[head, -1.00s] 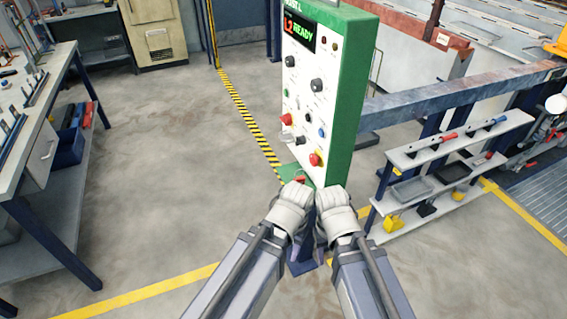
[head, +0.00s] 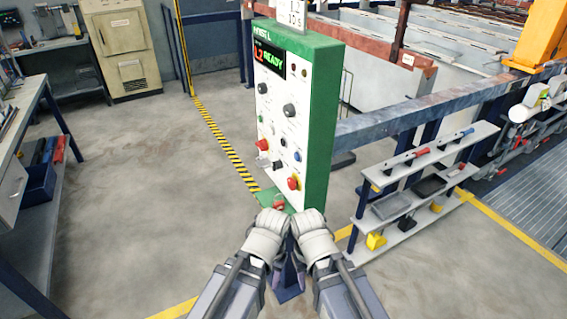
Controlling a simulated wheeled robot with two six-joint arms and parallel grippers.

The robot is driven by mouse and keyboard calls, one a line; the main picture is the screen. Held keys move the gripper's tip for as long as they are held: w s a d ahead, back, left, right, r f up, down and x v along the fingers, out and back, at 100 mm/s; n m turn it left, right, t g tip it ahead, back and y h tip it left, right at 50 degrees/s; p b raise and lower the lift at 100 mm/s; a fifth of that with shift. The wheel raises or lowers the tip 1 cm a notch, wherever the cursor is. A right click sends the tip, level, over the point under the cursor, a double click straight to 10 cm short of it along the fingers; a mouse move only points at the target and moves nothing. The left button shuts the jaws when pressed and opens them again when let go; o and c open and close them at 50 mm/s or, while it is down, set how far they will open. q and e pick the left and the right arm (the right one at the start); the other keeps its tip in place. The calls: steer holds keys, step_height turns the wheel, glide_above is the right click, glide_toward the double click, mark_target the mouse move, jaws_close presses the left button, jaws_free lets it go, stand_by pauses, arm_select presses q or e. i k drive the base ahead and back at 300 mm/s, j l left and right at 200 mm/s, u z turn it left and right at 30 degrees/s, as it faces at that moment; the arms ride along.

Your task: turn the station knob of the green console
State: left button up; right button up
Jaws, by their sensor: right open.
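The green console (head: 320,120) stands upright on a post in the middle of the head view. Its white front panel (head: 272,110) faces left and has a lit display (head: 269,61) reading "L2 READY". Black knobs show on the panel, one at upper right (head: 290,110) and one at upper left (head: 262,88); their labels are too small to read, so I cannot tell which is the station knob. My left gripper (head: 270,222) and right gripper (head: 308,223) are side by side below the console, apart from the knobs. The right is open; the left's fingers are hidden.
Red buttons (head: 293,183) and a blue button (head: 297,156) sit low on the panel. A shelf rack (head: 430,160) with trays stands to the right, below a grey rail (head: 420,110). A workbench (head: 25,140) is at left. The floor between bench and console is clear.

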mark_target(261, 87)
steer(key=i+j+z, duration=0.1)
steer(key=i+j, duration=0.3)
steer(key=i+j+z, duration=0.1)
steer(key=i+j, duration=0.3)
steer(key=j, duration=0.25)
